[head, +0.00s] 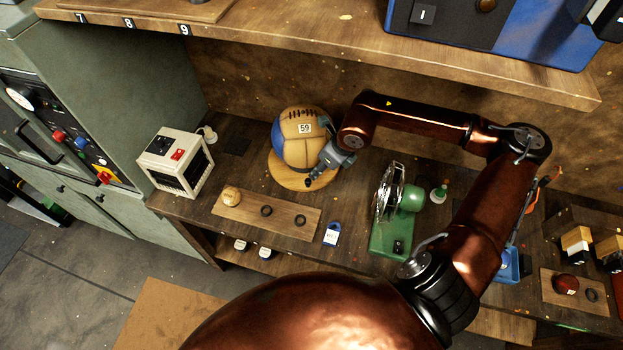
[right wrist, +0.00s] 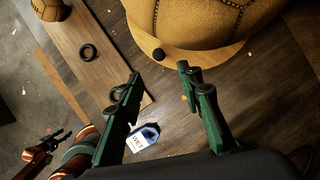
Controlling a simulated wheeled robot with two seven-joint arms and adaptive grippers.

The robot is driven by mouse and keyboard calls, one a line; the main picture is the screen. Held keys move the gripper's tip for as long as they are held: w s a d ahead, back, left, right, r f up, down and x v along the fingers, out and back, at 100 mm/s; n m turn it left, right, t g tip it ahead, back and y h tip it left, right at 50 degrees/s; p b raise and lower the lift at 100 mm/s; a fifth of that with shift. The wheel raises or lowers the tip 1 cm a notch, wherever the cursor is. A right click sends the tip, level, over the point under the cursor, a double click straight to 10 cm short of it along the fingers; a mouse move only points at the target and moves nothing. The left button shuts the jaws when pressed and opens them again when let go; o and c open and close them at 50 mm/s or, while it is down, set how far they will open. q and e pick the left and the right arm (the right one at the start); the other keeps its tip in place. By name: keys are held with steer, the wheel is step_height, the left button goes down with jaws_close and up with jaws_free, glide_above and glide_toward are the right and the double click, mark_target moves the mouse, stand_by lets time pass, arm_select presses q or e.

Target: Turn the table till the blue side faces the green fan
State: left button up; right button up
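A round wooden table (head: 275,176) on the bench carries a tan leather ball (head: 301,122) with a "59" tag and a blue side (head: 280,137). The blue side faces left, towards the white box and away from the green fan (head: 410,199), which stands to the right. My right gripper (head: 313,180) is at the table's right front edge. In the right wrist view its green fingers (right wrist: 158,73) are apart, with nothing between them. A black knob (right wrist: 158,55) on the table's rim (right wrist: 200,55) lies just beyond the fingertips.
A white box (head: 176,163) stands at the left. A wooden board (head: 283,219) with a small ball (head: 231,195) and black rings lies in front of the table. A blue tag (head: 331,234) lies beside it. A shelf (head: 330,40) overhangs the back.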

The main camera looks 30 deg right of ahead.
mark_target(308, 180)
steer(key=x, duration=1.1)
steer(key=shift+w+a, duration=0.1)
steer(key=shift+r, duration=0.1)
jaws_close()
